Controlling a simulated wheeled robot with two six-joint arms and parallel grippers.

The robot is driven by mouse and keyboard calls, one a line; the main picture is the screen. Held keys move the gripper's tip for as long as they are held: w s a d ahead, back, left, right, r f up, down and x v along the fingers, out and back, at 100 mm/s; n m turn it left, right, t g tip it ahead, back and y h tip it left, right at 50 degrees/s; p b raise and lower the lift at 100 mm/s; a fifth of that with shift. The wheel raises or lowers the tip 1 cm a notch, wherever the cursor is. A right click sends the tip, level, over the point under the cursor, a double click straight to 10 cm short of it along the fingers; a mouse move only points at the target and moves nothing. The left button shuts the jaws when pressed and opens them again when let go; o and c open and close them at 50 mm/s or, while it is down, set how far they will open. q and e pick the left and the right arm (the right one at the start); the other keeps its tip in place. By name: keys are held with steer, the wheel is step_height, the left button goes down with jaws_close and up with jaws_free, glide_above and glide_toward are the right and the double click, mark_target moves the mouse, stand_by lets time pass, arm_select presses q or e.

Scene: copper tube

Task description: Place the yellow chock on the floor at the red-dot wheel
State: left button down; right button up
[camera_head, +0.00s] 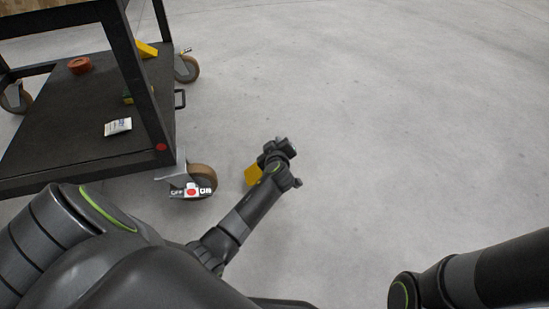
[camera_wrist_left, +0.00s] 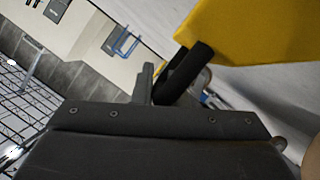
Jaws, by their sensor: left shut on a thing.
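The yellow chock (camera_head: 253,175) is in my left gripper (camera_head: 277,152), which is shut on it low over the floor, to the right of the cart's near corner. I cannot tell whether the chock touches the floor. In the left wrist view the chock (camera_wrist_left: 265,30) fills the upper right, beside a dark finger. The red-dot wheel (camera_head: 201,180) is the caster at the cart's near right corner, with a red dot and an OFF/ON plate on its brake. A gap of bare floor lies between the wheel and the chock. My right gripper is out of view.
The black cart (camera_head: 90,165) stands at the left with a red dot on its near corner post. Its lower shelf holds an orange roll (camera_head: 80,65), a white packet (camera_head: 118,126) and a yellow-green item (camera_head: 129,97). Another yellow wedge (camera_head: 146,50) is farther back. Floor to the right is clear.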

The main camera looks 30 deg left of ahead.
arm_select(q)
steer(key=shift+f+b, duration=1.35)
steer(key=shift+f, duration=0.6)
steer(key=shift+r, duration=0.1)
steer(key=c, duration=1.5)
jaws_free()
steer(key=shift+o, duration=0.2)
steer(key=shift+d, duration=0.1)
